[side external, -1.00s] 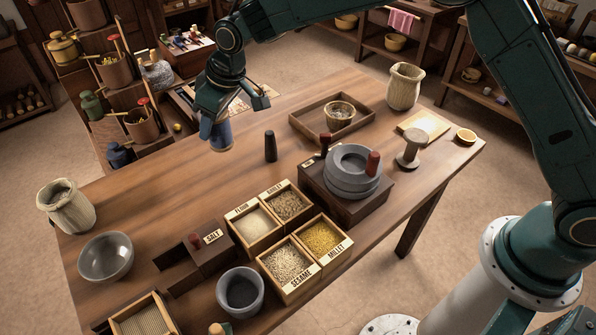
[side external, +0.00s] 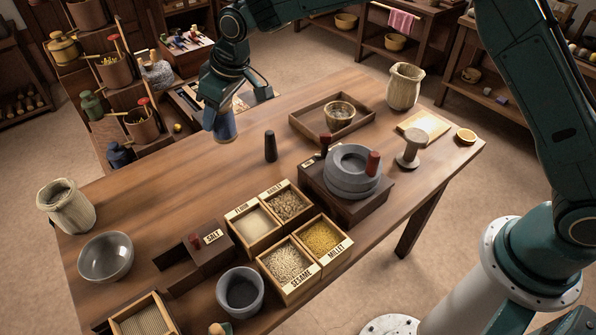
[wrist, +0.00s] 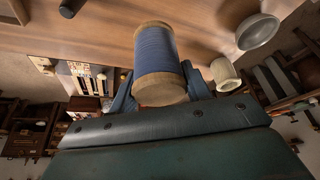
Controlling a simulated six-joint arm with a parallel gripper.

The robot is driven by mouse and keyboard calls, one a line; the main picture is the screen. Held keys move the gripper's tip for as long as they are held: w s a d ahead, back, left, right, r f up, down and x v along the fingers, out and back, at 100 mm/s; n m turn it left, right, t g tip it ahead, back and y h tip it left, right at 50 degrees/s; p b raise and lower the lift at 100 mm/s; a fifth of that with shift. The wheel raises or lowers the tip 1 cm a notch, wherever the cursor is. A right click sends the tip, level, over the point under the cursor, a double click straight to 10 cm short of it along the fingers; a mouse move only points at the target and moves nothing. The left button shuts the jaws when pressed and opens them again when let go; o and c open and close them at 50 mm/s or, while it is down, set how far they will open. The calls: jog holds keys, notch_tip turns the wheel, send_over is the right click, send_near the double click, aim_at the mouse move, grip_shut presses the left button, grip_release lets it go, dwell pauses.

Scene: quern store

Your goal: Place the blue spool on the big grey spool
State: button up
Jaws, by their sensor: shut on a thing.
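The blue spool (side external: 224,127) is in my gripper (side external: 217,108), held above the far left part of the table. In the wrist view the blue spool (wrist: 156,48) shows blue winding and a pale wooden end facing the camera, between the fingers of my gripper (wrist: 160,88). A pale grey-beige spool (side external: 411,148) with wide round ends stands upright on the right part of the table, far from my gripper. It looks like the big grey spool, and its top shows nothing on it.
A grey stone quern (side external: 352,185) on a dark block stands between the two spools. A dark peg (side external: 270,146), a wooden tray with a small pot (side external: 339,118) and a tall jar (side external: 404,86) stand nearby. Grain boxes (side external: 291,262) fill the front. The table's left middle is clear.

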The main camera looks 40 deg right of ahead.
jog(key=s+d+r+m+h, duration=0.2)
jog(key=d+r+m, duration=0.2)
jog(key=d, duration=1)
jog(key=s+d+r+m+h, duration=0.1)
jog(key=s+d+r+m, duration=0.2)
jog(key=d, duration=1)
jog(key=s+d+r+m+h, duration=0.15)
jog(key=s+d+m, duration=0.35)
jog(key=d, duration=0.6)
jog(key=m+h, duration=0.1)
jog(key=m, duration=0.2)
send_over(416, 133)
notch_tip(416, 133, down, 14)
jog(key=shift+g, duration=0.3)
jog(key=shift+f, duration=0.1)
jog(key=shift+f, duration=1.9)
jog(key=shift+f, duration=0.1)
